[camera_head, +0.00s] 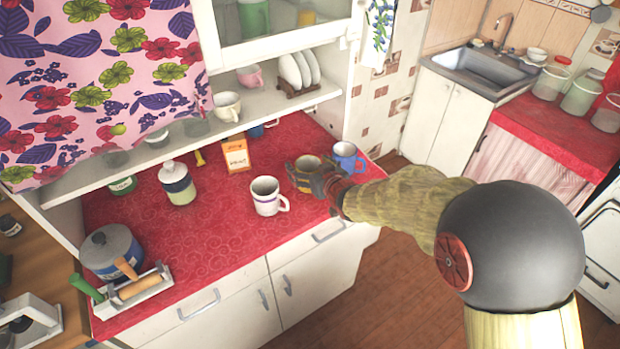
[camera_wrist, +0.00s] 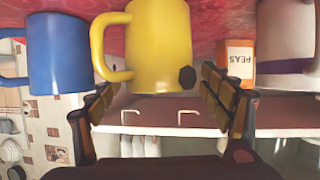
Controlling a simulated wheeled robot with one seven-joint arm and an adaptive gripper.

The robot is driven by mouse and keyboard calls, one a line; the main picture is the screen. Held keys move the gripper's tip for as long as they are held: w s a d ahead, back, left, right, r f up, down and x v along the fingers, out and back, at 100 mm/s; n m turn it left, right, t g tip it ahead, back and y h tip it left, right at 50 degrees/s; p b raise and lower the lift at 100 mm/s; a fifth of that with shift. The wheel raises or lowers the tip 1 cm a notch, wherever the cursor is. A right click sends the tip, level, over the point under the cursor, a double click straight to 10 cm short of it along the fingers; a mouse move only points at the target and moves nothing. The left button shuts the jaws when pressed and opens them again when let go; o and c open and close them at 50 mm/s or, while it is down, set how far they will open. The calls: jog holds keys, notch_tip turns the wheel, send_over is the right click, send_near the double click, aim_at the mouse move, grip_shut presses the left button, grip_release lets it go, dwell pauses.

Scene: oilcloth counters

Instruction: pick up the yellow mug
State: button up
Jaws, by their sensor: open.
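The yellow mug (camera_head: 308,162) stands on the red counter in the head view, partly hidden by my gripper (camera_head: 312,178). In the wrist view, which looks upside down, the yellow mug (camera_wrist: 160,45) fills the top middle, with its handle to the left. My gripper (camera_wrist: 157,88) is open. Its fingers lie to the left and right of the mug's lower part in that picture, and the left finger is close to the handle. A small dark patch shows on the mug near the right finger. I cannot tell whether either finger touches the mug.
A blue mug (camera_head: 347,157) stands close on the right of the yellow mug. A white mug (camera_head: 267,196) stands to its left. An orange-and-white peas box (camera_head: 235,155) stands behind. The red counter (camera_head: 225,240) is clear at the front; the shelf (camera_head: 190,140) overhangs the back.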

jog(key=c, duration=1.5)
